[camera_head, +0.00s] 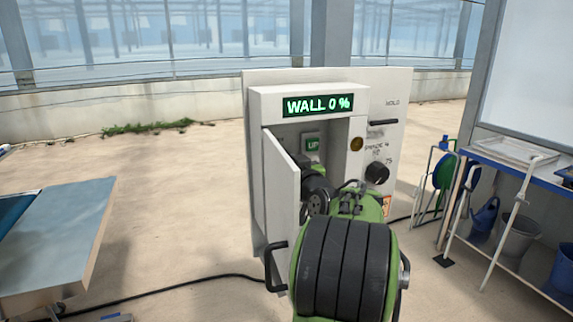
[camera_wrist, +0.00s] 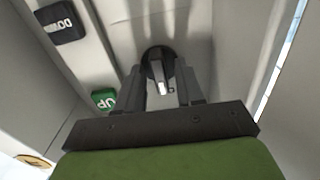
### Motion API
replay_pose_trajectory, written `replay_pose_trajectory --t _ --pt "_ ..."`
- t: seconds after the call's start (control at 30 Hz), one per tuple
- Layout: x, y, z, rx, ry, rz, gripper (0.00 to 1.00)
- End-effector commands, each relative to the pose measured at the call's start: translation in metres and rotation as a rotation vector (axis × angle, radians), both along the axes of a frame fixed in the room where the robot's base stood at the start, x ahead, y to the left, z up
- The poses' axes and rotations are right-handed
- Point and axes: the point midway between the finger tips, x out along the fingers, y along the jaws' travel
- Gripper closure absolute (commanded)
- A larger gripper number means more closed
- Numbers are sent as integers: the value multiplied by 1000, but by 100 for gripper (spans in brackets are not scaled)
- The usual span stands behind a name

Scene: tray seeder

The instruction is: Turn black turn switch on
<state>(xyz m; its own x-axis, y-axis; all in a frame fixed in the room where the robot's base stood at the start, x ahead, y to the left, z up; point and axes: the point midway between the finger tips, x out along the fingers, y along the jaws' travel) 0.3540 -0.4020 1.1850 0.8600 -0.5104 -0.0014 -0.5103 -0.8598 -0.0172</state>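The black turn switch (camera_wrist: 158,62) is a round knob on the inner wall of the open cabinet, with a pale-tipped bar across it. In the wrist view it lies between and just beyond the two fingertips of my gripper (camera_wrist: 162,82). The fingers are apart, one on each side of the knob's bar. Whether either finger touches it I cannot tell. In the head view my green and black arm reaches into the cabinet (camera_head: 262,200) and hides the switch and the fingertips.
A green UP button (camera_wrist: 104,98) and black DOWN button (camera_wrist: 60,22) sit beside the switch. The cabinet door (camera_head: 281,190) stands open left of my arm. Another black knob (camera_head: 376,173) is on the outer panel. A shelf (camera_head: 520,165) stands right.

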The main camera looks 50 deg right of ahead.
Motion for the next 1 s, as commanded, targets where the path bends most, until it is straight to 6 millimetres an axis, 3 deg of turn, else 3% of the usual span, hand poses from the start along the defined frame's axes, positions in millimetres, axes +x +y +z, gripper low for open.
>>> replay_pose_trajectory --t 0.37,0.8,1.0 --pt "-9 4 0 -1 1 -4 60" --pt "-109 64 -1 -2 -2 -5 60" --pt "-133 79 0 -1 -2 -1 60"
